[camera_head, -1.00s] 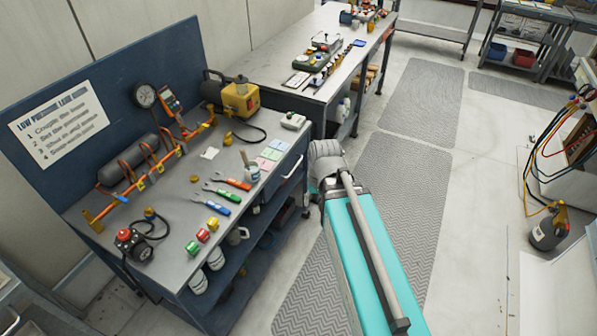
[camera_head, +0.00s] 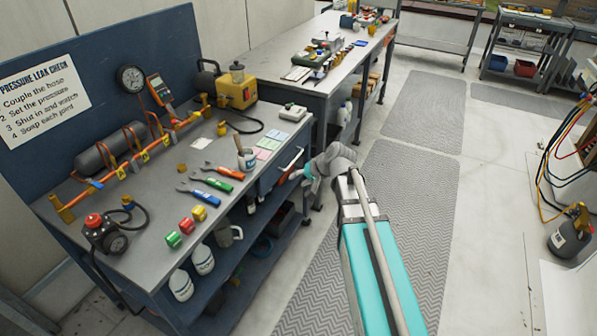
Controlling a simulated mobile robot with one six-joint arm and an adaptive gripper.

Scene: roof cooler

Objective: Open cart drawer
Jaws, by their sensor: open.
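The blue cart (camera_head: 165,292) with a grey top stands on the left. Its drawer (camera_head: 268,180) is at the far right end, just under the top, and looks shut. The drawer's pale bar handle (camera_head: 291,160) shows on its front. My gripper (camera_head: 295,175) is at the drawer front, close beside the handle's lower end. Its jaws are open. They are small in the picture, and I cannot tell whether they touch or surround the handle.
Wrenches (camera_head: 218,171), a yellow pump (camera_head: 237,90) and coloured notes (camera_head: 268,146) lie on the cart top. A second bench (camera_head: 318,85) stands just beyond. A grey floor mat (camera_head: 400,215) and open floor lie to the right. A gas bottle (camera_head: 570,240) stands at far right.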

